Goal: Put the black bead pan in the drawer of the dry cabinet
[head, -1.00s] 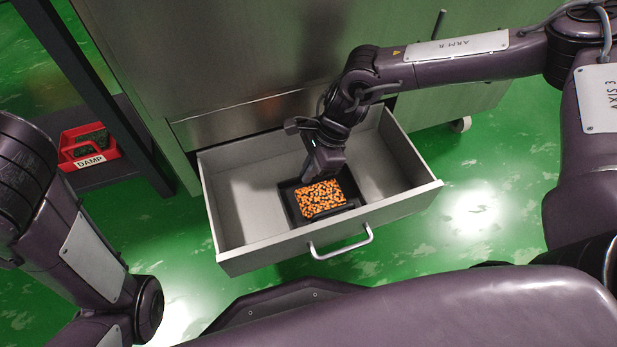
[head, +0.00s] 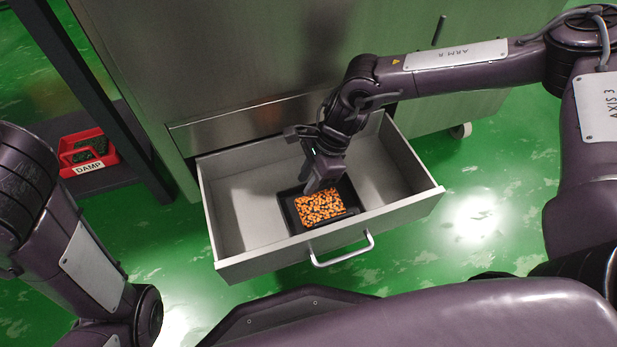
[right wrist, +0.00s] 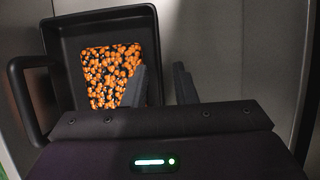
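The black bead pan (head: 294,218) lies flat on the floor of the open drawer (head: 240,215), near its middle and front wall. Orange and black beads (head: 320,207) fill part of the pan. My right gripper (head: 322,183) points down over the pan's rear edge. In the right wrist view the pan (right wrist: 97,22) has its handle at left. The gripper's two fingers (right wrist: 160,86) stand apart there, with the pan's side wall seemingly between them; contact is unclear. Only links of my left arm show; its gripper is out of view.
The metal dry cabinet (head: 250,60) stands behind the drawer. The drawer's handle (head: 342,250) faces me. A red bin labelled DAMP (head: 88,152) sits on a dark shelf at left. The drawer has bare floor either side of the pan.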

